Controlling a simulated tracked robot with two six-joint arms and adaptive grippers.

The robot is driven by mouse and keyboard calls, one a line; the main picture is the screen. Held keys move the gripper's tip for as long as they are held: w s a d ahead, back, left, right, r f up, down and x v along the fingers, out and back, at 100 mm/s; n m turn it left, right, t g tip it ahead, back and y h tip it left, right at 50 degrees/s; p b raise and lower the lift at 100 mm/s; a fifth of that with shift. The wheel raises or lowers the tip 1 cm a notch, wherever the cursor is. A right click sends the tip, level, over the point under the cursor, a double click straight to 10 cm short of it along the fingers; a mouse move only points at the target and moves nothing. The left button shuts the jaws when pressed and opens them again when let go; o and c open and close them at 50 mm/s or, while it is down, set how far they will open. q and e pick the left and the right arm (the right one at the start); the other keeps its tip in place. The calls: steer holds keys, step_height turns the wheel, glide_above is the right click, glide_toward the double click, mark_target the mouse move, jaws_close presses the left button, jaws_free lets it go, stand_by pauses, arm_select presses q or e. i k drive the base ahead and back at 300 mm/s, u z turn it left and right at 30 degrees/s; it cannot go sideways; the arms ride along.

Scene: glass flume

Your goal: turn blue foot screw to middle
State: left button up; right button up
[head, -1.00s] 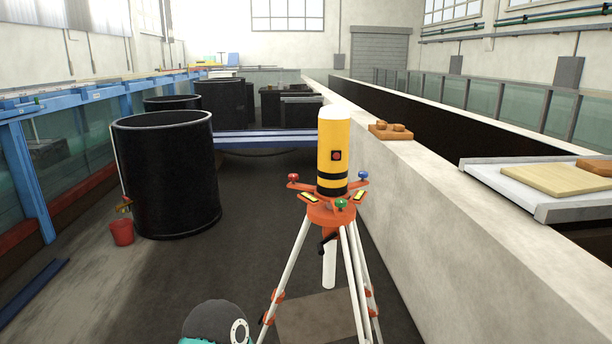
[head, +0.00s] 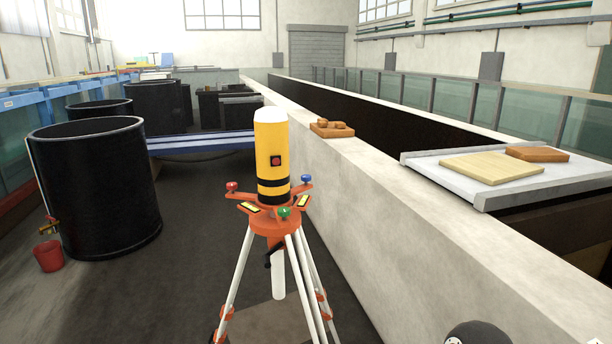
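The blue foot screw (head: 306,179) is a small knob on the right arm of an orange three-armed base (head: 270,222). A red foot screw (head: 231,186) is on the left arm, and a green foot screw (head: 284,212) is at the front. A yellow cylinder (head: 268,140) with a white top, black bands and a red spot stands upright on the base. The base sits on a tripod with white legs (head: 236,280). Neither gripper shows. A dark rounded part at the bottom right edge seems to be mine. The blue screw's turn setting cannot be read.
A pale wall (head: 400,215) runs along the right of the tripod, with a wooden block (head: 325,133) and a white tray (head: 420,171) holding boards (head: 492,168). A large black tank (head: 95,195) and red bucket (head: 49,256) stand left. The dark floor between is clear.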

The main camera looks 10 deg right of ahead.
mark_target(304, 178)
steer(key=z, duration=0.05)
steer(key=k, duration=0.35)
steer(key=u, duration=0.55)
steer(key=i, duration=1.4)
steer(key=z, duration=0.55)
